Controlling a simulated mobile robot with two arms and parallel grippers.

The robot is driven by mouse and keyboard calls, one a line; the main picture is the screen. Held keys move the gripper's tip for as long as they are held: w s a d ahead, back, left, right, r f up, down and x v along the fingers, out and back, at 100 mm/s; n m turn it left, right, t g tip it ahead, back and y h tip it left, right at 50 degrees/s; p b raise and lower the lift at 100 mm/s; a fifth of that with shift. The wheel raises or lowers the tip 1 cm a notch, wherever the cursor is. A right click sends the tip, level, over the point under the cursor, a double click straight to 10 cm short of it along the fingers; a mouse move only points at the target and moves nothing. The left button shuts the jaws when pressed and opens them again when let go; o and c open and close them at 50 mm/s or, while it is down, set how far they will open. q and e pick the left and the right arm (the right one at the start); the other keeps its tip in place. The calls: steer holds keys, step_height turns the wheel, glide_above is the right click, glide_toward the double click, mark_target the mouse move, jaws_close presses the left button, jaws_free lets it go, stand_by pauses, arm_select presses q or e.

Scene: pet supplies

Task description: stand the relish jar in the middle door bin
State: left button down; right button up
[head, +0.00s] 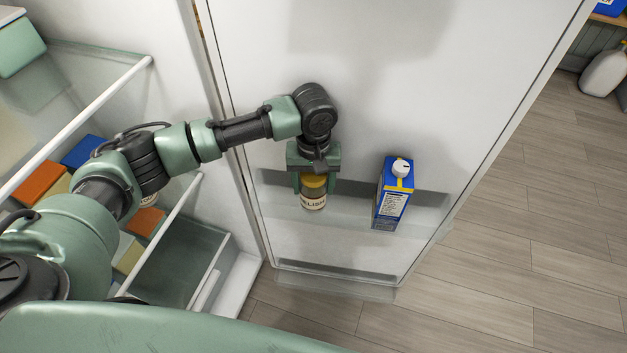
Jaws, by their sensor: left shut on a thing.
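The relish jar (314,198) has a yellow lid and a pale label with dark lettering. My left gripper (314,183) points down and is shut on the jar around its lid. The jar is upright at the left part of a door bin (424,201) on the open fridge door. I cannot tell whether its base touches the bin floor. The gripper hides part of the lid. My right gripper is not in view.
A blue carton (393,194) with a white cap stands in the same bin, right of the jar, with a gap between. A lower bin (335,278) is below. Fridge shelves with boxes (42,182) are at left. A white jug (604,72) stands on the floor at far right.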

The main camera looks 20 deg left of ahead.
arm_select(q)
steer(key=shift+f, duration=0.1)
steer(key=shift+c, duration=2)
jaws_free()
steer(key=shift+r+b, duration=0.45)
steer(key=shift+b, duration=0.1)
step_height(320, 180, up, 12)
steer(key=shift+r, duration=0.15)
